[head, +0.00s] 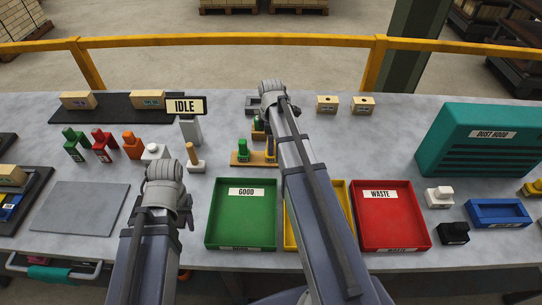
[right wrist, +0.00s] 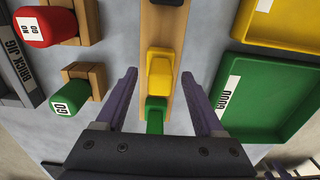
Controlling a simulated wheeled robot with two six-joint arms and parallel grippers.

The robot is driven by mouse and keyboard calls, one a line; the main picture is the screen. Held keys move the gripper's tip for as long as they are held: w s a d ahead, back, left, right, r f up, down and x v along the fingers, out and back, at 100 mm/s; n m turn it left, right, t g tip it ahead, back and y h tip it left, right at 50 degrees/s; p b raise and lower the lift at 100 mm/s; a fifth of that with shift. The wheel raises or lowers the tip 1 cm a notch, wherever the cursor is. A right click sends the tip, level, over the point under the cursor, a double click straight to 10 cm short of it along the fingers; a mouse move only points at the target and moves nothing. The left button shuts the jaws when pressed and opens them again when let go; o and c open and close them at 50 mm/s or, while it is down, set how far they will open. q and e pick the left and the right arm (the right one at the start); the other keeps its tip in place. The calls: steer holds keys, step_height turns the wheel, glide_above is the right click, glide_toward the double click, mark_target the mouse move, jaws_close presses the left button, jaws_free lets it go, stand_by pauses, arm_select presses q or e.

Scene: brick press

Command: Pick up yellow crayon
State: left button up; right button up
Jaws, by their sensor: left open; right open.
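A yellow crayon (right wrist: 159,72) stands in a wooden rack (right wrist: 154,28), seen from above in the right wrist view. A green crayon (right wrist: 155,112) is beside it in the same rack. My right gripper (right wrist: 159,76) is open, its two fingers apart on either side of the rack around the yellow crayon; I see no contact.
The green GOOD tray (head: 240,230), a yellow tray (head: 344,205) and the red WASTE tray (head: 390,215) lie in front of the rack. Green GO (right wrist: 71,98) and red NO GO (right wrist: 44,26) gauges are close by. An IDLE sign (head: 185,107) stands behind my left gripper.

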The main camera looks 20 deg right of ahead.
steer(key=shift+r, duration=0.1)
steer(key=shift+c, duration=0.2)
jaws_close()
